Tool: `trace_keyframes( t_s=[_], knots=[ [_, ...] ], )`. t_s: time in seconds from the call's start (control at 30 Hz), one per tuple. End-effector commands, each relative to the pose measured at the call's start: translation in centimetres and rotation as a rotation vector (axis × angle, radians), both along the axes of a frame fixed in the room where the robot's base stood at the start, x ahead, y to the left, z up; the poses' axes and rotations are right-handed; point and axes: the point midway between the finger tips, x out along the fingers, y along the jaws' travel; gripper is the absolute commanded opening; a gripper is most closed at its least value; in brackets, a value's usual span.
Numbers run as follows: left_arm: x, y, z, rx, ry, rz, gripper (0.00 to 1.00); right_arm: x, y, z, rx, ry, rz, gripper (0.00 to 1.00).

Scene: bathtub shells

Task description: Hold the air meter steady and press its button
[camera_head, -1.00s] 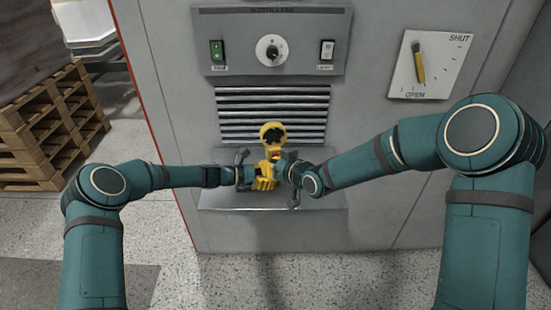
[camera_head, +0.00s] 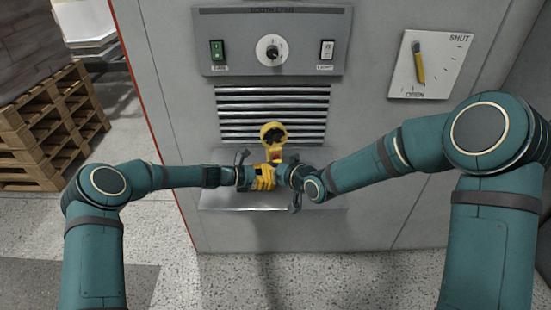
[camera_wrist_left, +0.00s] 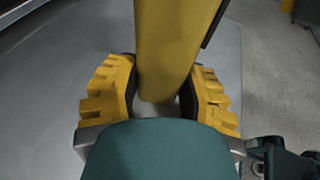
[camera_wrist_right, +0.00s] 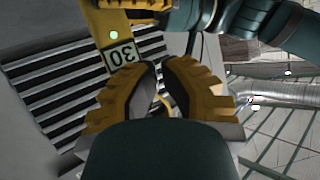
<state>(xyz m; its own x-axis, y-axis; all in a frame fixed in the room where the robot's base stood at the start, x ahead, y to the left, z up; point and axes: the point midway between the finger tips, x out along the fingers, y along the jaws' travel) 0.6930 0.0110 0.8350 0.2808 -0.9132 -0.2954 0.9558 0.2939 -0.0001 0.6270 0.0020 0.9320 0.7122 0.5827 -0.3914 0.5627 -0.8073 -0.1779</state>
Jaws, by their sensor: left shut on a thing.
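The yellow air meter (camera_head: 273,133) stands upright in front of the grille, its round ring head at the top. A small red patch (camera_head: 275,155) shows below the head. My left gripper (camera_head: 262,180) is shut on the meter's handle, and the left wrist view shows the yellow shaft (camera_wrist_left: 170,45) between its fingers. My right gripper (camera_head: 283,172) is just right of the meter. In the right wrist view its fingertips (camera_wrist_right: 160,72) are almost together with nothing clearly held. The meter with a "30" label (camera_wrist_right: 120,54) shows beyond them. Whether the right fingertips touch it cannot be told.
A grey metal ledge (camera_head: 225,200) juts out below the slatted grille (camera_head: 240,103). Above is a panel with switches and a knob (camera_head: 272,50). A SHUT/OPEN lever plate (camera_head: 440,75) is at right. Wooden pallets (camera_head: 40,140) stand at left.

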Motion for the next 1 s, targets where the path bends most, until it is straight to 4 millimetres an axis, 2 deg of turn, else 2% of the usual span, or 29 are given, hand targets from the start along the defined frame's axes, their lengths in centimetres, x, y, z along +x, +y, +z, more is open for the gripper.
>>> trace_keyframes(
  t_s=[0.47, 1.0],
  knots=[
    [0.0, 0.0, 0.0, 0.000, 0.000, 0.002, 0.23, -0.7, -0.1, 0.0, 0.001, 0.001, 0.000, 0.00],
    [0.1, 0.1, 0.0, 0.000, -0.001, 0.002, 0.23, -5.1, -0.8, 0.0, 0.000, 0.000, 0.000, 0.00]
  ],
)
